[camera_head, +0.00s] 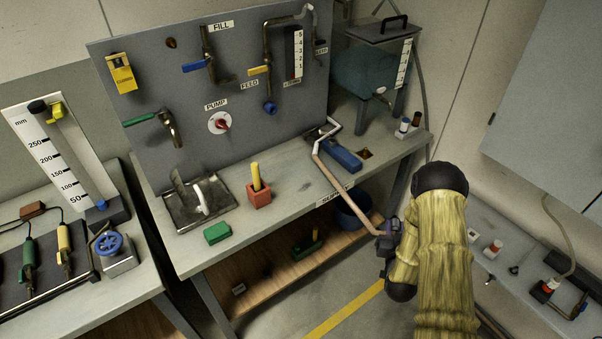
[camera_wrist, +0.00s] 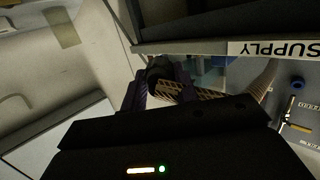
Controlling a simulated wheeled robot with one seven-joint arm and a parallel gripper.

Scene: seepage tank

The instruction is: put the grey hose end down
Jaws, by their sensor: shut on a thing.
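The grey hose (camera_head: 347,191) looks beige-grey in this light. It runs from the bench top down over its front edge to my gripper (camera_head: 386,243), which is in front of the bench's right end. In the wrist view my gripper (camera_wrist: 160,92) is shut on the hose end, a dark piece (camera_wrist: 158,70) between its purple fingers. A patterned sleeve (camera_wrist: 190,94) and the pale hose (camera_wrist: 263,80) lead off to the right. The end is held in the air, apart from the bench. Its tip is partly hidden by the fingers.
The bench (camera_head: 300,209) carries a metal tray (camera_head: 178,213), a red block (camera_head: 258,197), a green block (camera_head: 217,232) and a blue block (camera_head: 341,155). A blue bucket (camera_head: 353,214) stands beneath. A side bench (camera_head: 462,216) with small bottles is on the right.

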